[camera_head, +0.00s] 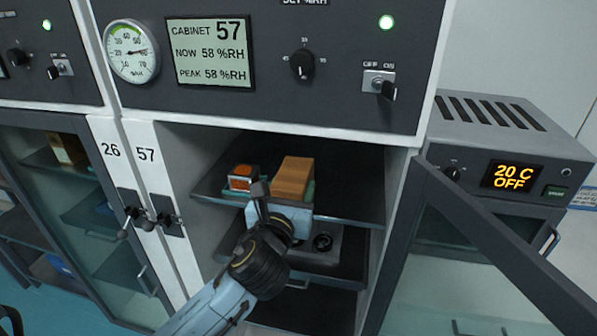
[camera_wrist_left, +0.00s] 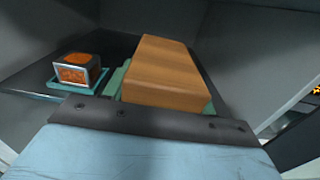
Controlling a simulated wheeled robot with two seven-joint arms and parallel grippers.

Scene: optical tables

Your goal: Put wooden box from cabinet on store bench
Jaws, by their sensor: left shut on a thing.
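The wooden box (camera_head: 293,178) is a plain orange-brown block on the upper shelf (camera_head: 345,200) of the open cabinet 57 (camera_head: 270,65). It also shows in the left wrist view (camera_wrist_left: 165,70), straight in front of my gripper, over a green piece (camera_wrist_left: 118,82). My left gripper (camera_head: 272,203) reaches into the cabinet at the box's near end and is shut on it. Its fingertips are mostly hidden. I cannot tell whether the box is lifted off the green piece. My right gripper and the store bench are not in view.
A small orange-and-grey block (camera_head: 242,176) sits on a teal tray (camera_wrist_left: 60,88) left of the box. A dark device (camera_head: 322,242) is on the shelf below. The open glass door (camera_head: 500,245) stands at the right. Cabinet 26 (camera_head: 60,215) is shut.

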